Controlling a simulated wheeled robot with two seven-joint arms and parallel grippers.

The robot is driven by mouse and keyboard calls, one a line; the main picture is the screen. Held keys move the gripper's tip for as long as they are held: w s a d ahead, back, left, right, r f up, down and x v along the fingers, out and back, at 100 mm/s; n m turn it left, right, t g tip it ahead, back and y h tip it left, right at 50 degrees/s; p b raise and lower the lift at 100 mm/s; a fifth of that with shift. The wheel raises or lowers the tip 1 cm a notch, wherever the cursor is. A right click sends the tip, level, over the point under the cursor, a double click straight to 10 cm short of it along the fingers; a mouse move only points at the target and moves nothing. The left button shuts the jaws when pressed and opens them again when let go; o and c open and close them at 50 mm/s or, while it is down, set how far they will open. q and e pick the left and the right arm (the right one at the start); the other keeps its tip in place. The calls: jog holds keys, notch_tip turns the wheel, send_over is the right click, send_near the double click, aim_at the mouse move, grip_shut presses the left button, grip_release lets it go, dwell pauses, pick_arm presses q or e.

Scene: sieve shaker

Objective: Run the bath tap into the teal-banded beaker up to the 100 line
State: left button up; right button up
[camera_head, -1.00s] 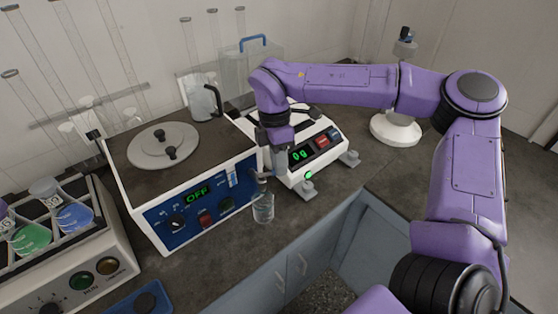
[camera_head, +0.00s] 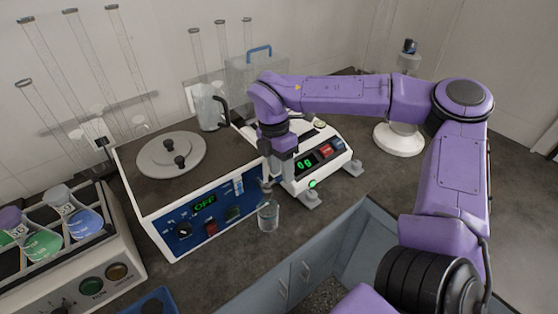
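The water bath (camera_head: 165,235) has a blue front panel, a display reading OFF and a round lid (camera_head: 171,156) on top. A small clear glass beaker (camera_head: 268,217) stands upright on the bench by the bath's front right corner. Its band and lines are too small to make out, and I cannot tell its water level. My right gripper (camera_head: 268,180) points down just above the beaker, at the bath's right front corner. The tap there is mostly hidden by the gripper, and I cannot tell if the fingers are closed on it. My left gripper is out of view.
A balance (camera_head: 325,163) reading 0 g stands right of the bath. A shaker (camera_head: 75,275) with coloured flasks is at the left. A jug (camera_head: 208,107) and tall cylinders stand behind. A blue pad (camera_head: 152,302) lies in front. The bench edge is close to the beaker.

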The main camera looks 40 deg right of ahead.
notch_tip(320, 180, up, 10)
jog(key=w+b, duration=0.1)
jog(key=w, duration=0.1)
jog(key=shift+r, duration=0.15)
dwell(0.6)
